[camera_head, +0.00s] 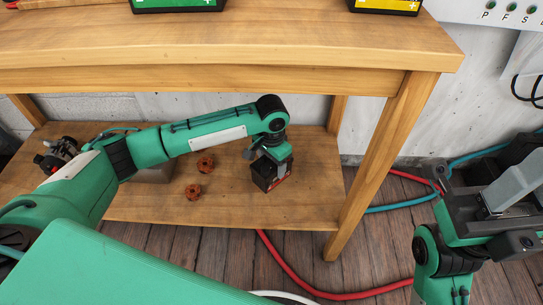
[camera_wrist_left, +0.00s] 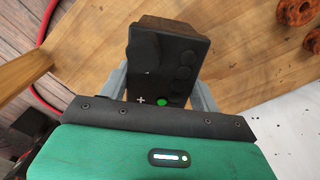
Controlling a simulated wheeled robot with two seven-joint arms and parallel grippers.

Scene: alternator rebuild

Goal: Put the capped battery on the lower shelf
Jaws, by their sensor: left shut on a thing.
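The battery (camera_head: 271,176) is a black box with a red and white marking low on its side. My left gripper (camera_head: 272,157) is shut on it from above, over the right part of the lower shelf (camera_head: 315,190). In the left wrist view the dark battery top (camera_wrist_left: 165,62) sits between the two grey fingers, with a plus mark and a green round spot near the gripper. I cannot tell whether its base touches the shelf wood. My right gripper (camera_head: 505,190) is at the right edge, away from the shelf; its jaw state is unclear.
Two orange-brown ring-like parts (camera_head: 205,165) (camera_head: 193,191) lie left of the battery. A dark machine part (camera_head: 62,152) stands at the shelf's left. A table leg (camera_head: 383,165) rises right of the battery. Red hose (camera_head: 290,272) runs on the floor. The workbench top (camera_head: 270,40) overhangs the shelf.

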